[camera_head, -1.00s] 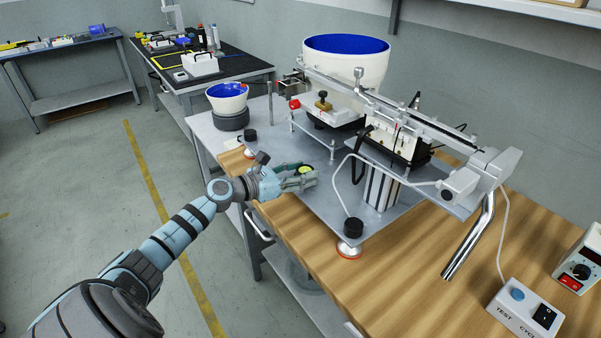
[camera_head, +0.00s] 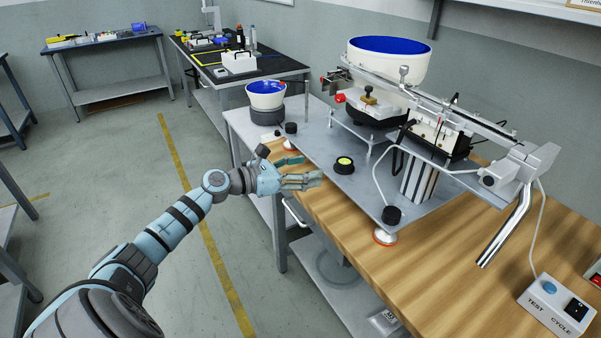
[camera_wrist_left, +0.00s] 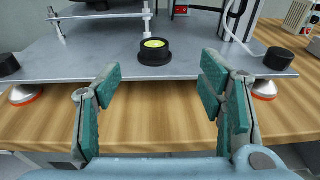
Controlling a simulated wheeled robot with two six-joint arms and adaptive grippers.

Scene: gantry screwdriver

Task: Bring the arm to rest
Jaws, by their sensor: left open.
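My left gripper (camera_head: 303,171) is at the front left edge of the wooden bench (camera_head: 400,265), next to the grey machine plate (camera_head: 365,190). In the left wrist view its two green-padded fingers (camera_wrist_left: 165,105) are spread wide with nothing between them. A round black piece with a yellow-green top (camera_head: 344,165) stands on the plate, beyond the fingertips and apart from them; it also shows in the left wrist view (camera_wrist_left: 154,50). My right gripper is not in view.
The gantry machine (camera_head: 440,130) with a large blue-lined bowl (camera_head: 385,68) stands on the plate. A smaller bowl (camera_head: 266,96) stands behind my gripper. A test box (camera_head: 555,305) sits at the right. The floor (camera_head: 110,200) at the left is clear.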

